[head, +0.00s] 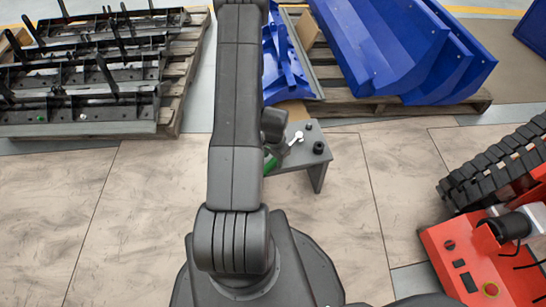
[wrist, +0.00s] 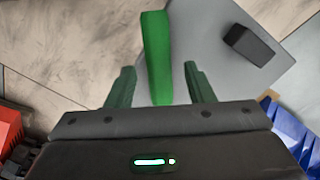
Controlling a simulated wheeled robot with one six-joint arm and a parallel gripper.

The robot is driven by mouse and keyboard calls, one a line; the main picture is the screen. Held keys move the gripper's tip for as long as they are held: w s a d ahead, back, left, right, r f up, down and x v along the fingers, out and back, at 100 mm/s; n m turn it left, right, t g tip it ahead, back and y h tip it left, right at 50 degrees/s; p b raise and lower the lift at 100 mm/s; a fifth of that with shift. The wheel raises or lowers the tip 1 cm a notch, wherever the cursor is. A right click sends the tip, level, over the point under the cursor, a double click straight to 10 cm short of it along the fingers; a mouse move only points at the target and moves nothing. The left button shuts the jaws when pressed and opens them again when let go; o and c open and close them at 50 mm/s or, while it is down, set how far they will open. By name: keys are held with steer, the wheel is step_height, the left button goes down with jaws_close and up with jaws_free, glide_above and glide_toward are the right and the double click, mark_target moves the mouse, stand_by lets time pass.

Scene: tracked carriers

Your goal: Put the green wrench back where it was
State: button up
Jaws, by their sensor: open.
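The green wrench (wrist: 157,50) shows in the wrist view as a long bright green bar, lying over the grey table and reaching past its edge. My gripper (wrist: 160,68) is open, with one dark green finger on each side of the wrench and a gap on both sides. I cannot tell how far the fingers are above or below it. In the head view a bit of green (head: 270,163), likely the wrench, shows beside my arm at the small grey table (head: 316,172). My arm hides most of it and the gripper there.
A black block (wrist: 250,43) stands on the table close to the wrench. Pallets with dark metal parts (head: 80,128) lie at the back left, blue curved panels (head: 385,50) at the back right. A red tracked machine (head: 465,265) is at the right. The floor left is clear.

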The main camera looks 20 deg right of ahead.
step_height(320, 180, up, 12)
steer(key=s+p, duration=0.1)
steer(key=p, duration=0.2)
steer(key=shift+p, duration=0.4)
steer(key=shift+d+f, duration=0.1)
steer(key=f+b, duration=0.1)
steer(key=f, duration=0.3)
steer(key=f+b, duration=0.2)
steer(key=f, duration=0.2)
steer(key=w+f+b, duration=0.1)
steer(key=f, duration=0.3)
steer(key=shift+f, duration=0.3)
step_height(320, 180, up, 4)
steer(key=shift+f+p, duration=0.25)
steer(key=shift+p, duration=0.3)
steer(key=shift+r, duration=0.55)
steer(key=shift+f, duration=0.1)
